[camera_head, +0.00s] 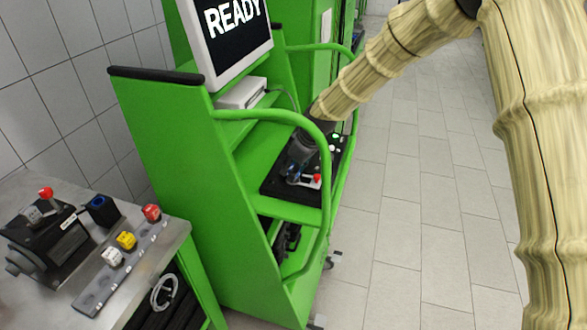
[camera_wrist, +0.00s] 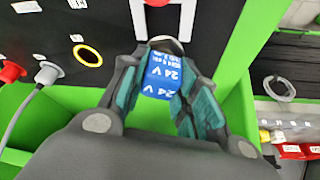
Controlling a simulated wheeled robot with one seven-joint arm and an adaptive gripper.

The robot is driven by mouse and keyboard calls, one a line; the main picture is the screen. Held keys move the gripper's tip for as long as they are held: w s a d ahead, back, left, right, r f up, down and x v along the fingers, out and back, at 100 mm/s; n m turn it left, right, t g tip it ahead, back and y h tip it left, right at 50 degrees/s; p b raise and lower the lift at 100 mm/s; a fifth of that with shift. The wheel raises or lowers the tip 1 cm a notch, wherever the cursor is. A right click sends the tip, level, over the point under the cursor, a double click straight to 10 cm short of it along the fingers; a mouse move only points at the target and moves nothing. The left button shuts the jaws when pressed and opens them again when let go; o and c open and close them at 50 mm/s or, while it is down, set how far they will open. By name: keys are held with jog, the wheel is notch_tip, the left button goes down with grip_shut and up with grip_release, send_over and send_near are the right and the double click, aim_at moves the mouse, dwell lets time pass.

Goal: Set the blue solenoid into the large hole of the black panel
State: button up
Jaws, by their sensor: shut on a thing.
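The blue solenoid (camera_wrist: 162,75), printed with "24 V", sits between the fingers of my gripper (camera_wrist: 165,95) in the wrist view. Its metal end points at the black panel (camera_wrist: 110,20). The solenoid's end is close to the panel's lower edge; I cannot tell whether it touches. A smaller gold-ringed hole (camera_wrist: 88,56) is to the left. In the head view my gripper (camera_head: 293,170) is over the black panel (camera_head: 275,187), which lies on the green bench.
A red connector (camera_wrist: 10,72) and a grey cable plug (camera_wrist: 48,72) are on the panel's left. The green bench has a curved rail (camera_head: 290,115) near my arm. A side table (camera_head: 170,250) holds a black device (camera_head: 50,235), a blue socket piece (camera_head: 101,208) and coloured caps.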

jog(key=shift+f, duration=0.2)
jog(key=o, duration=0.9)
jog(key=shift+o, duration=0.6)
jog(key=o, duration=0.3)
jog(key=shift+r, duration=0.2)
jog(key=shift+r+p, duration=2.05)
jog(key=shift+r, duration=1.8)
jog(key=shift+w+f, duration=0.1)
